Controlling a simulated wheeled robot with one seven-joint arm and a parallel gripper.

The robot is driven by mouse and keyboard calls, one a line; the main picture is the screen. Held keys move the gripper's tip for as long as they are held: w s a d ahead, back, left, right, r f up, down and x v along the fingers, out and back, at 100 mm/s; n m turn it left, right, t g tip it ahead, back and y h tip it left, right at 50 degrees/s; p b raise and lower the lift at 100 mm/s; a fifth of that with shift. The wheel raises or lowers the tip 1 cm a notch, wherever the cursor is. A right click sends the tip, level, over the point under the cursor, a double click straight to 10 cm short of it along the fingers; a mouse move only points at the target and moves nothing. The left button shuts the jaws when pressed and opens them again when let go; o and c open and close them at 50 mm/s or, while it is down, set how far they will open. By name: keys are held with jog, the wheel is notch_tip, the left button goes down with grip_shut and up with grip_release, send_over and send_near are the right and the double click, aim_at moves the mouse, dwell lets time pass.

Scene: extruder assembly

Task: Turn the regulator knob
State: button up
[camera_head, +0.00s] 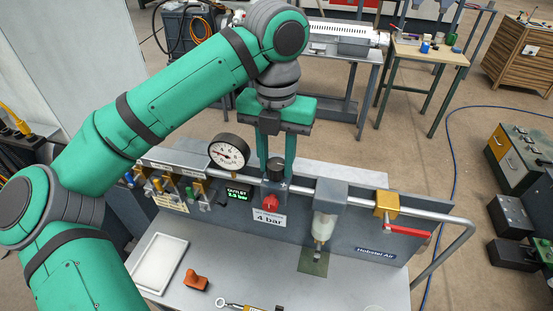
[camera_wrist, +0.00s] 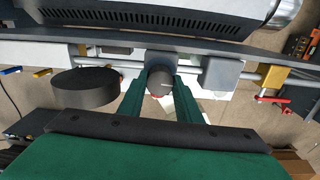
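The dark regulator knob (camera_head: 276,164) stands on top of the regulator on the grey air panel. In the wrist view the knob (camera_wrist: 160,80) has a pale line on its top. My gripper (camera_head: 276,158) points down over it, with one green finger on each side. In the wrist view my gripper (camera_wrist: 160,84) has the knob between its fingertips; the fingers look apart from it, though contact is hard to judge. A red part (camera_head: 270,202) sits just below the knob. A green-lit outlet display (camera_head: 238,194) reads about 5.5 bar, and a label (camera_head: 268,219) says 4 bar.
A round gauge (camera_head: 229,152) stands left of the knob, close to my gripper. A grey filter housing (camera_head: 330,194) and a yellow valve with a red lever (camera_head: 407,229) are to the right along the pipe. A white tray (camera_head: 160,263) and an orange-brown stamp-like object (camera_head: 195,280) lie on the bench.

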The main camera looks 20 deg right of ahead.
aim_at(276, 163)
jog(key=shift+m, duration=0.3)
jog(key=m, duration=0.2)
jog(key=shift+m, duration=0.4)
jog(key=m, duration=0.3)
jog(key=shift+w+m, duration=0.1)
jog(key=shift+m, duration=0.3)
jog(key=m, duration=0.6)
jog(key=shift+r, duration=0.1)
jog(key=o, duration=1)
jog(key=shift+o, duration=0.2)
notch_tip(276, 163, up, 11)
